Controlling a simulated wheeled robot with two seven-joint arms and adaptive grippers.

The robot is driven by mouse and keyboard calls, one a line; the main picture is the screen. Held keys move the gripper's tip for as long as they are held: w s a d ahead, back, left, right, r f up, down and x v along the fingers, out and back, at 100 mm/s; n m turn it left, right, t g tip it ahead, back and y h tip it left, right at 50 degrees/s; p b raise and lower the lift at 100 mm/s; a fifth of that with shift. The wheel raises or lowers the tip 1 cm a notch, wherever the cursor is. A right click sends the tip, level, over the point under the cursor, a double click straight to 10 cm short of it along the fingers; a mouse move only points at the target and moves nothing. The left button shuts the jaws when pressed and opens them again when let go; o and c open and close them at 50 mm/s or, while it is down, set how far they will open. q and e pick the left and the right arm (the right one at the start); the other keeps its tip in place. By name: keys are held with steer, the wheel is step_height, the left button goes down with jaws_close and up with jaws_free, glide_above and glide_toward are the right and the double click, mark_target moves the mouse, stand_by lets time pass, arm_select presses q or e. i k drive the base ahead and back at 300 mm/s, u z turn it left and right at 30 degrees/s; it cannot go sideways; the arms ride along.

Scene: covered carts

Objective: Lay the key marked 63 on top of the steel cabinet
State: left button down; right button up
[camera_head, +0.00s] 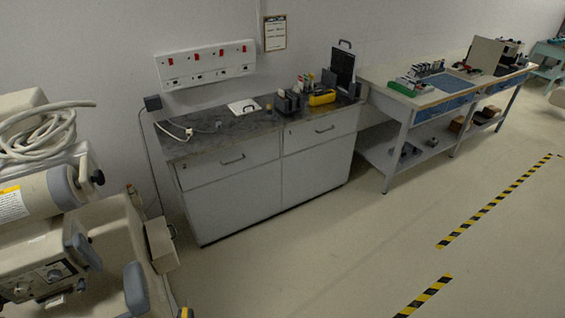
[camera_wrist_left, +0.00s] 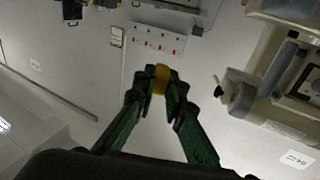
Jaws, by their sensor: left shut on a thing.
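In the left wrist view my left gripper (camera_wrist_left: 161,92) is shut on a small yellow thing (camera_wrist_left: 162,74), held between its green-and-black fingertips. It may be the key's tag; no number can be read on it, and the fingers hide part of it. No other key can be made out. In the head view a grey cabinet (camera_head: 235,188) with drawers and a dark worktop stands against the wall; I cannot tell whether it is the steel cabinet. Neither gripper shows in the head view.
A wall socket panel (camera_head: 206,66) hangs above the worktop, which bears a white plate (camera_head: 243,107), cables and a dark organiser (camera_head: 289,103). A workbench (camera_head: 418,101) stands to the right. Beige equipment (camera_head: 40,215) fills the left. Floor in front is clear, with striped tape (camera_head: 490,207).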

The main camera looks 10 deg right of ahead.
mark_target(235, 129)
steer(key=z, duration=0.55)
steer(key=i, duration=1.35)
steer(key=z, duration=0.15)
